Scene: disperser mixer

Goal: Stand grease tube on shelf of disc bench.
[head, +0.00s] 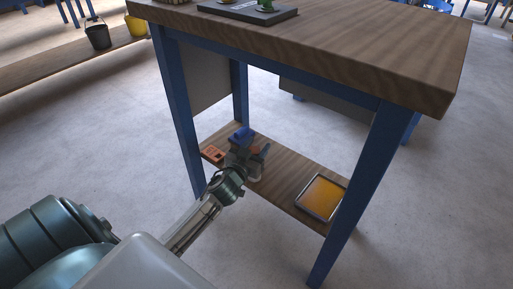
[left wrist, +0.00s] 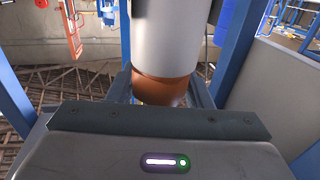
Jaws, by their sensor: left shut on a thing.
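The grease tube shows in the left wrist view as a pale grey cylinder (left wrist: 168,40) with an orange-brown end (left wrist: 163,88). My left gripper (left wrist: 160,92) is shut on it, with a dark finger on each side. In the head view my left gripper (head: 248,160) is at the lower shelf (head: 283,172) of the disc bench, under the top, and largely hides the tube. I cannot tell whether the tube touches the shelf. My right gripper is not in view.
An orange item (head: 212,153) and a blue item (head: 242,136) are on the shelf near the gripper. A tray with a yellow-orange surface (head: 320,197) lies at its right end. Blue legs (head: 176,100) and the thick bench top (head: 330,45) enclose the shelf. Bare shelf shows between gripper and tray.

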